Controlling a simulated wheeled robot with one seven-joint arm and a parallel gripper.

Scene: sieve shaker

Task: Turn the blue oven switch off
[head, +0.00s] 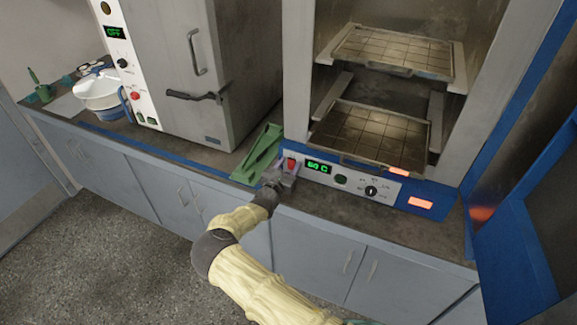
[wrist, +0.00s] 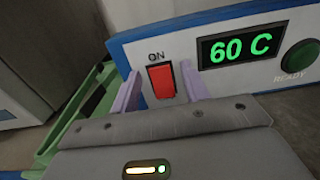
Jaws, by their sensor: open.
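The blue oven (head: 440,195) stands at the right with its door open and its wire racks visible. Its red switch (wrist: 162,81) is on the front panel under the word ON; in the head view the switch (head: 291,163) shows just above my gripper. The display (wrist: 238,48) reads 60 C in green. My gripper (wrist: 160,92) is open, with one pale purple finger on each side of the switch. Nothing is held between the fingers. I cannot tell whether they touch the panel.
A green rack-like object (head: 260,152) lies on the counter just left of my gripper. A grey oven (head: 180,70) with display OFF stands further left. The blue oven door (head: 530,240) swings out at the right.

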